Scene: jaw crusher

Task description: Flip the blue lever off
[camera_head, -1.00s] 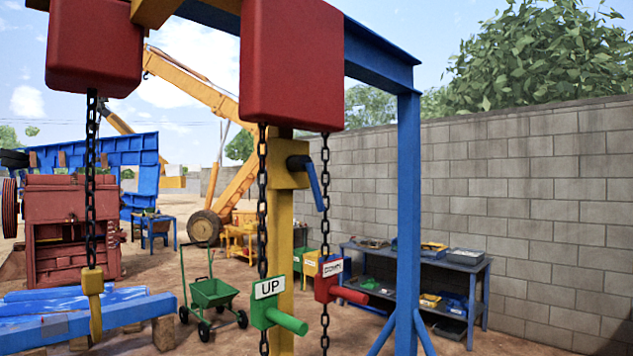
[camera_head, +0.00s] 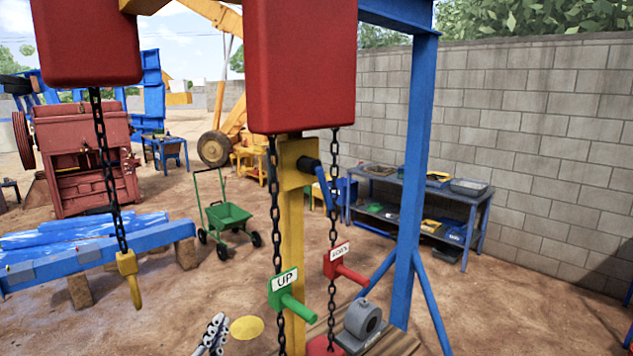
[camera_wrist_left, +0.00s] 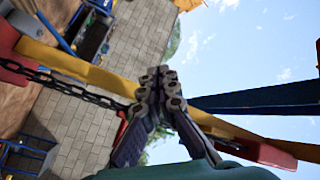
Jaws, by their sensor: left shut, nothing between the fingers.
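The blue lever (camera_head: 322,187) sits on the right side of a yellow block (camera_head: 296,165) on the yellow post (camera_head: 292,230). Its handle slants down and slightly right from a dark pivot. My left gripper (camera_head: 218,324) shows at the bottom edge of the head view, left of the post and well below the lever, apart from it. In the left wrist view its fingers (camera_wrist_left: 160,80) are together with nothing between them. I cannot make out the lever for certain in that view. My right gripper is not in view.
A green UP handle (camera_head: 285,290) and a red handle (camera_head: 342,264) hang on chains near the post. Red boxes (camera_head: 300,65) hang above. A blue upright (camera_head: 413,180) stands right of the lever. A grey motor-like part (camera_head: 362,318) is low by the post.

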